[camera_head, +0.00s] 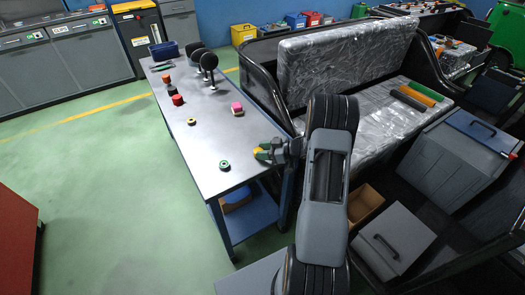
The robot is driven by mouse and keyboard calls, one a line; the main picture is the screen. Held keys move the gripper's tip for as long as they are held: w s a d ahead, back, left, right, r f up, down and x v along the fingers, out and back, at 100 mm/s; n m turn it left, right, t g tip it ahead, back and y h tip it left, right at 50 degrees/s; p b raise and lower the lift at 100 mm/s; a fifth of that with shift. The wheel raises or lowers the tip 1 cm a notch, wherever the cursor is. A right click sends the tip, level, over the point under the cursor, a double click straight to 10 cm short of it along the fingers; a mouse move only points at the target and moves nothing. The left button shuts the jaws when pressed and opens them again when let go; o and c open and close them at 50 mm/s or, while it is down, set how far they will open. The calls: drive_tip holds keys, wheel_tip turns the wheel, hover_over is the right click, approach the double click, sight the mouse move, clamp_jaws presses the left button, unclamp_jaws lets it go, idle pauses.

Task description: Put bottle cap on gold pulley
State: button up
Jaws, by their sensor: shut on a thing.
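My gripper (264,152) is over the right edge of the grey workbench (215,145), near its front end. It is shut on a small green and yellow thing (262,155); its shape is too small and too covered to tell whether it is the bottle cap. A small gold-yellow round piece with a dark centre (191,121), which looks like the gold pulley, lies on the bench to the left of my gripper. A small green ring with a dark centre (224,165) lies near the front of the bench, left of my gripper.
A pink block (237,109), red pieces (177,99), dark round-headed stands (209,64) and a dark blue bin (164,51) stand farther back on the bench. A plastic-wrapped seat (345,60) is to the right. The bench's middle has free room.

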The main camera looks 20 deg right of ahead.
drive_tip(key=shift+w+a+f, duration=0.1)
drive_tip(key=shift+f, duration=0.05)
drive_tip(key=shift+f, duration=0.2)
drive_tip(key=o, duration=0.9)
drive_tip(key=shift+f+b, duration=0.1)
drive_tip(key=shift+b, duration=0.4)
